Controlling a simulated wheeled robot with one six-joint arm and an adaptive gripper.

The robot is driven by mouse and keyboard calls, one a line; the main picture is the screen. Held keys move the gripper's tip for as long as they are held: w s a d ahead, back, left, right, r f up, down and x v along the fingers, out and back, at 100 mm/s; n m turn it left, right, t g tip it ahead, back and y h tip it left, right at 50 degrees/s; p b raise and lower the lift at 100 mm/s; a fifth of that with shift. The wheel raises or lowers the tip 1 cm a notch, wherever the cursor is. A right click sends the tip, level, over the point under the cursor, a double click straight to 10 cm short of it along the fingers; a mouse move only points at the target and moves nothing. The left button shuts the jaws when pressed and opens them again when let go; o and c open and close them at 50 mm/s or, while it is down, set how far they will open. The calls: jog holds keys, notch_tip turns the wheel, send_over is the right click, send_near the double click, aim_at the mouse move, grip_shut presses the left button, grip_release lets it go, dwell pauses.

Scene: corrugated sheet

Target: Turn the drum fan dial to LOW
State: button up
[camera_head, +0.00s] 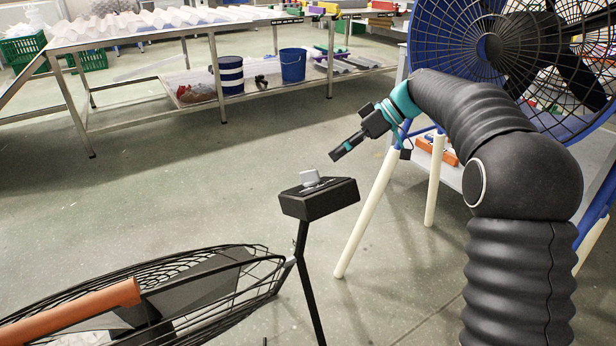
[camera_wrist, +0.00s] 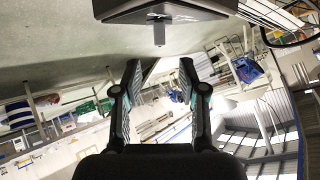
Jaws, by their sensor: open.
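A grey dial (camera_head: 310,178) stands up from the top of a black control box (camera_head: 322,201) on a thin black post. My gripper (camera_head: 340,151) is above and slightly right of the dial in the head view, apart from it. In the wrist view, the dial (camera_wrist: 159,31) shows at the top against the box (camera_wrist: 165,10), ahead of the gap between my open, empty fingers (camera_wrist: 159,66). The LOW mark and the dial's setting are too small to read.
A black wire fan cage (camera_head: 215,285) with an orange-brown bar (camera_head: 70,312) fills the lower left. A large blue fan (camera_head: 490,50) stands at upper right, with cream legs (camera_head: 366,212) right of the box. Work tables (camera_head: 150,85) stand behind. The floor between is clear.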

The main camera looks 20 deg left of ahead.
aim_at(307, 176)
jog(key=x, duration=1)
jog(key=shift+s+a+f, duration=0.1)
jog(key=shift+a+f, duration=0.1)
jog(key=shift+f, duration=0.05)
grip_shut()
